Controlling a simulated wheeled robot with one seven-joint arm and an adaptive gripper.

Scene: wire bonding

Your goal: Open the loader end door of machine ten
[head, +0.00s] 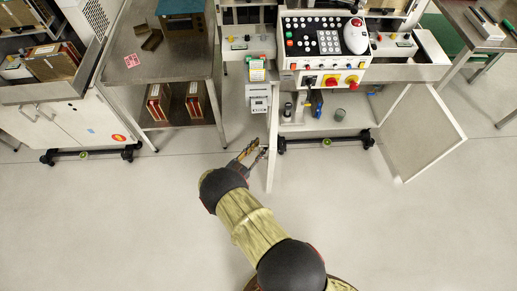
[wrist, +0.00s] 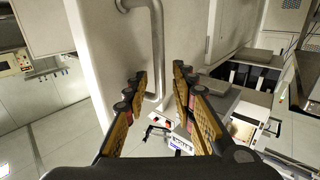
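The machine in the middle of the head view has two lower doors swung open. The left door (head: 272,150) stands nearly edge-on, and the right door (head: 424,132) is spread wide to the right. I cannot read which machine is number ten. My gripper (head: 257,149) is at the left side of the left door, close to its face. In the wrist view a white door panel (wrist: 108,45) carries a grey tubular handle (wrist: 158,45). My gripper (wrist: 159,72) has its fingers apart, with the lower handle between them in the picture; contact is not clear.
The open cabinet (head: 340,112) holds small items. A metal table (head: 160,62) with red-edged boxes below stands left. A white cabinet (head: 65,125) is further left. Another table (head: 480,25) is at the upper right. The floor (head: 110,220) in front is clear.

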